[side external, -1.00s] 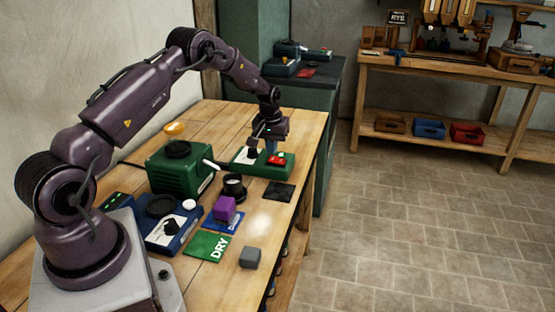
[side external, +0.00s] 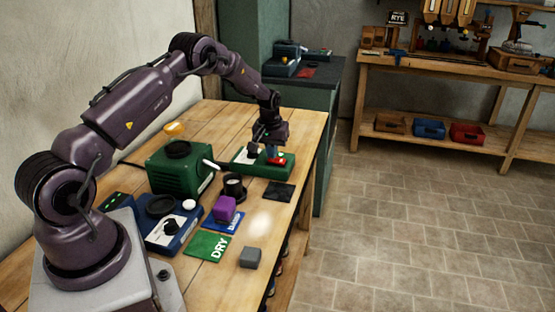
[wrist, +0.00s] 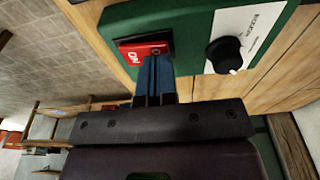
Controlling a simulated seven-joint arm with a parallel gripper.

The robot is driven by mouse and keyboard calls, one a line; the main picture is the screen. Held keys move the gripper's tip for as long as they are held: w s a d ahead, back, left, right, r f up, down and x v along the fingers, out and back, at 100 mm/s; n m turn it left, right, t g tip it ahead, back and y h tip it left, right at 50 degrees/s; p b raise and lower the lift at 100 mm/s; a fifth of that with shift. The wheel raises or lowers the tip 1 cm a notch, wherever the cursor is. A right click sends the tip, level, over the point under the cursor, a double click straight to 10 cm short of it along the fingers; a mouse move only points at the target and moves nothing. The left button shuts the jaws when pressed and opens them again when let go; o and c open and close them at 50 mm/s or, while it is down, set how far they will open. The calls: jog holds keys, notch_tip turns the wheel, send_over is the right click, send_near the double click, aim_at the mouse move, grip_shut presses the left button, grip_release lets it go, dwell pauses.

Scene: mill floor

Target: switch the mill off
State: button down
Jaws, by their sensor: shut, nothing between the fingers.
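The green control box (side external: 246,169) lies on the bench with a red rocker switch (side external: 279,161) at its right end. In the wrist view the red rocker (wrist: 133,50) carries the letters ON on its left part, and a black knob (wrist: 224,55) sits on a white plate of the box (wrist: 190,18). My gripper (side external: 271,155) is shut and empty, its blue fingertips (wrist: 155,62) at the rocker's near edge. I cannot tell whether they press it. A green machine with a black top (side external: 180,168), likely the mill, stands left of the control box.
A dark cup (side external: 234,187), a purple block (side external: 225,207) on a blue card, a green DRY card (side external: 208,246) and a grey block (side external: 250,257) lie nearer the camera. A blue device with a knob (side external: 168,226) stands beside my base.

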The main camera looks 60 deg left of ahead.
jog(key=shift+f, duration=0.35)
jog(key=shift+r, duration=3.5)
jog(key=shift+s+d+f+m+g+h, duration=0.2)
jog(key=shift+s+d+f, duration=0.2)
jog(key=shift+s, duration=0.2)
jog(key=shift+s+d+f+m+g+h, duration=0.1)
jog(key=shift+s+d+f+g, duration=0.15)
jog(key=shift+s+f, duration=0.25)
jog(key=s+d+r+m+t, duration=0.5)
jog(key=s+d+r+m, duration=0.3)
jog(key=s+d+r, duration=1.6)
jog(key=shift+s+d+r+h, duration=0.3)
jog(key=shift+s+d, duration=0.55)
jog(key=shift+d, duration=0.8)
